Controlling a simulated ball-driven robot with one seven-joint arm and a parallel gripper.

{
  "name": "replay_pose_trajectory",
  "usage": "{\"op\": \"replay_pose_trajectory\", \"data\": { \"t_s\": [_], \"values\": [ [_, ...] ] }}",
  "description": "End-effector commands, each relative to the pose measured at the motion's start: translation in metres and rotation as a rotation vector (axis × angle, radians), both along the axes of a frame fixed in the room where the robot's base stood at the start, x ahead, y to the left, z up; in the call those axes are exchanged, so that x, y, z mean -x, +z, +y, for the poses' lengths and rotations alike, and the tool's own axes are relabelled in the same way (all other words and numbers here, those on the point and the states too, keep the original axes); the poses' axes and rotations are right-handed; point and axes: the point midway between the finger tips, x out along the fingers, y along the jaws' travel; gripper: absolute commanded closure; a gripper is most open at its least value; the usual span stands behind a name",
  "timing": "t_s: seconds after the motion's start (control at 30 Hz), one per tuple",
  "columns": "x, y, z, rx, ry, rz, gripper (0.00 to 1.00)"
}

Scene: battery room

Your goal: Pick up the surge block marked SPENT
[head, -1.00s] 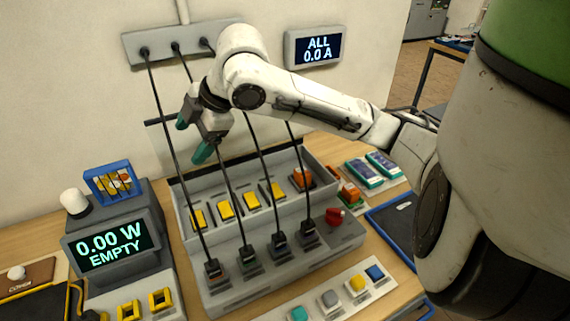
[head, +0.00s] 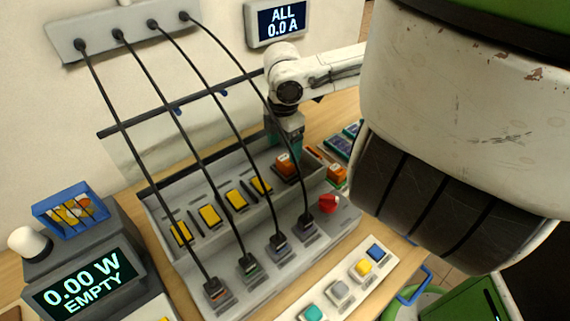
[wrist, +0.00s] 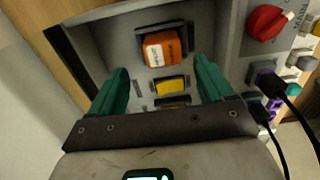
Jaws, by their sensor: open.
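An orange block (head: 287,167) with a white label sits at the right end of the grey tray-like housing. It also shows in the wrist view (wrist: 165,50), seated in a dark holder; its lettering is too small to read surely. My gripper (head: 285,145) is above and just behind this block in the head view. In the wrist view my gripper (wrist: 160,70) is open and empty, its two green fingers apart, with the orange block ahead between and beyond their tips. A second orange block (head: 336,175) lies outside the housing to the right.
Several yellow levers (head: 210,215) line the housing (head: 155,215). Black cables slope down across it to plugs (head: 278,243), and a dark bar crosses them. A red knob (head: 328,202) and a strip of coloured buttons (head: 340,291) are at the front right.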

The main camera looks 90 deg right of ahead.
Motion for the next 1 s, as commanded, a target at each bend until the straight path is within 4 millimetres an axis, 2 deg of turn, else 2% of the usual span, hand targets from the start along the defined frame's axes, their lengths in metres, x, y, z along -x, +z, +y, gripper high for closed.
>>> {"op": "replay_pose_trajectory", "data": {
  "t_s": [0.17, 0.4, 0.5, 0.77, 1.0],
  "values": [
    [0.001, -0.011, 0.000, -0.001, 0.000, 0.000, 0.19],
    [0.006, -0.045, 0.000, -0.001, 0.000, -0.001, 0.19],
    [0.006, -0.053, 0.000, -0.001, 0.000, -0.001, 0.19],
    [0.006, -0.056, 0.000, 0.002, 0.001, -0.001, 0.19],
    [0.006, -0.056, 0.000, 0.002, 0.001, -0.001, 0.41]
  ]
}}
